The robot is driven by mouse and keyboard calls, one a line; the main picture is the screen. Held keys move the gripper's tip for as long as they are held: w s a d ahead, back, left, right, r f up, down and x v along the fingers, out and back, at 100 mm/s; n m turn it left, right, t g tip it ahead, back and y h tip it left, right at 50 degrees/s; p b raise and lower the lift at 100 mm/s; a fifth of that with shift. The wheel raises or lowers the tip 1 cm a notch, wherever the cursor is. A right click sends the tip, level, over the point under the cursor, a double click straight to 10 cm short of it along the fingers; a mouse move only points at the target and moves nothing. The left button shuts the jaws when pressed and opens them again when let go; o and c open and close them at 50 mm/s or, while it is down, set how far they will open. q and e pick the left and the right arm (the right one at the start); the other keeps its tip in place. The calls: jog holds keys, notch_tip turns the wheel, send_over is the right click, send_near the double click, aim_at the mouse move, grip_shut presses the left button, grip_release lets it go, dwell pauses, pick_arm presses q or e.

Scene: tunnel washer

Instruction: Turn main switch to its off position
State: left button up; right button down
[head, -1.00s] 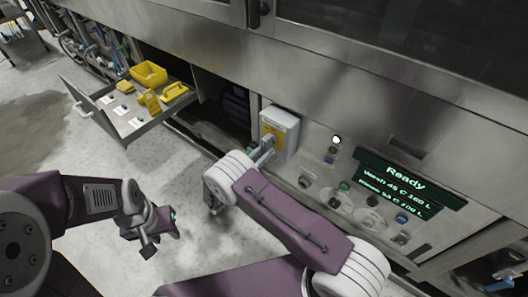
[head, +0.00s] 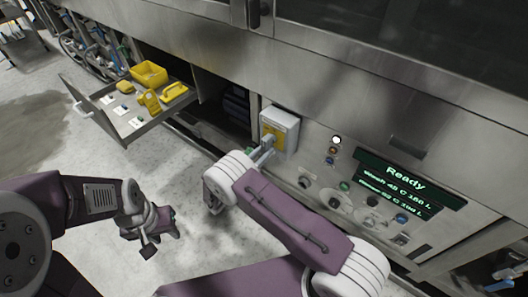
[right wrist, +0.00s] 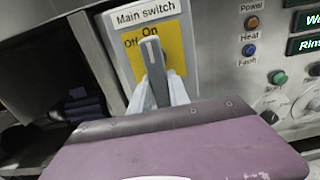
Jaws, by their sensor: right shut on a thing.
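The main switch (head: 280,126) is a pale box with a yellow plate on the machine's front panel. In the right wrist view its label (right wrist: 146,14) reads "Main switch", and the yellow plate (right wrist: 178,50) carries "Off" at left and "On" at top. The grey switch handle (right wrist: 152,57) stands nearly upright, its marked end just under "On". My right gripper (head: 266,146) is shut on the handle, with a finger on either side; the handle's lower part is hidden. My left gripper (head: 150,232) hangs over the floor at lower left, away from the switch; its jaw opening is unclear.
Right of the switch are indicator lamps (head: 333,150), knobs and a display (head: 405,182) reading "Ready". An open drawer (head: 152,122) with yellow items sticks out at left. A dark open recess (head: 222,105) lies between drawer and switch. Floor in front is clear.

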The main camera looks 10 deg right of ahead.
jog(key=shift+s, duration=0.1)
jog(key=n, duration=0.1)
jog(key=n+p, duration=0.2)
jog(key=n, duration=0.1)
jog(key=shift+s+d+r, duration=0.15)
jog(key=shift+s+d, duration=0.15)
jog(key=shift+s, duration=0.05)
jog(key=n, duration=0.1)
jog(key=n+p, duration=0.1)
jog(key=n, duration=0.1)
jog(key=n+p, duration=0.1)
jog(key=shift+s+d+r, duration=0.25)
jog(key=shift+s+d, duration=0.05)
jog(key=shift+s, duration=0.1)
jog(key=n, duration=0.1)
jog(key=n+p, duration=0.1)
jog(key=n, duration=0.1)
jog(key=r+n+p, duration=0.1)
jog(key=n, duration=0.1)
jog(key=shift+s+d, duration=0.25)
jog(key=n, duration=0.2)
jog(key=r+n+p, duration=0.1)
jog(key=n, duration=0.1)
jog(key=shift+s+n, duration=0.1)
jog(key=shift+n, duration=0.3)
jog(key=c, duration=1.2)
grip_release()
jog(key=shift+c, duration=0.2)
